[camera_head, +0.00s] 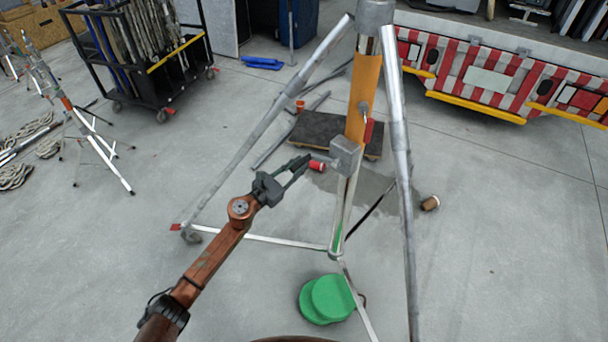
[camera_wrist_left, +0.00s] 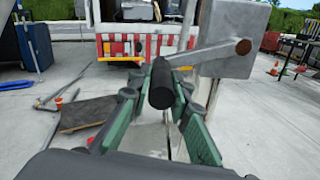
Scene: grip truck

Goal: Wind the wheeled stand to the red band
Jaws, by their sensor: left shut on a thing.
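The wheeled stand has silver legs (camera_head: 400,150), an orange column section (camera_head: 364,95) and a grey gearbox (camera_head: 345,157), which is also large in the left wrist view (camera_wrist_left: 235,25). A crank arm (camera_wrist_left: 208,54) runs from the gearbox to a black crank handle (camera_wrist_left: 162,85). My left gripper (camera_head: 303,163) is shut on this handle, its green-padded fingers (camera_wrist_left: 162,112) on either side. A small red lever (camera_head: 368,131) sits on the column. I cannot make out a red band for certain. My right gripper is not in view.
A dark board (camera_head: 318,130) lies behind the stand. A green round object (camera_head: 327,299) is on the floor in front. A brown roll (camera_head: 430,203) lies to the right. A black cart (camera_head: 150,60) and a striped truck rear (camera_head: 480,75) stand behind. Open floor lies left and right.

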